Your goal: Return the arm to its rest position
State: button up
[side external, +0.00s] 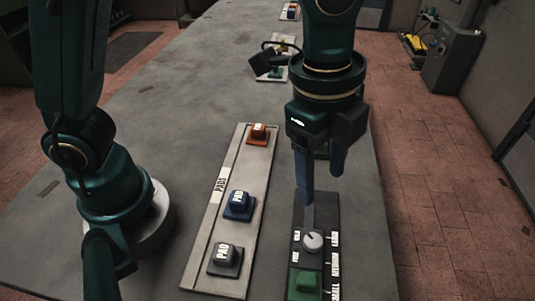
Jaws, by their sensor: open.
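My gripper (322,188) hangs at the end of my arm, right of the middle of the side external view. Its two blue-grey fingers are apart, with nothing visible between them. The panel has a grey round knob (313,242) and a green block (305,284) near the front. The left fingertip appears just behind the knob; I cannot tell whether it touches the panel. The gripper hides the panel's far part.
A pale tray (213,225) marked PADS lies left of the panel, holding an orange pad (258,133), a blue pad (239,206) and a dark grey pad (225,260). Small devices (272,62) stand farther back.

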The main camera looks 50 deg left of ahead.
jog(key=s+a+r+n+t, duration=0.3)
jog(key=a+r+n, duration=0.45)
jog(key=a, duration=0.45)
jog(key=s+a+f+n+t, duration=0.1)
jog(key=s+a+f+n, duration=0.2)
jog(key=n, duration=0.6)
jog(key=shift+s+a+f+y, duration=0.3)
jog(key=shift+s+f+y, duration=0.1)
jog(key=shift+s+f, duration=0.5)
jog(key=shift+s+r, duration=0.1)
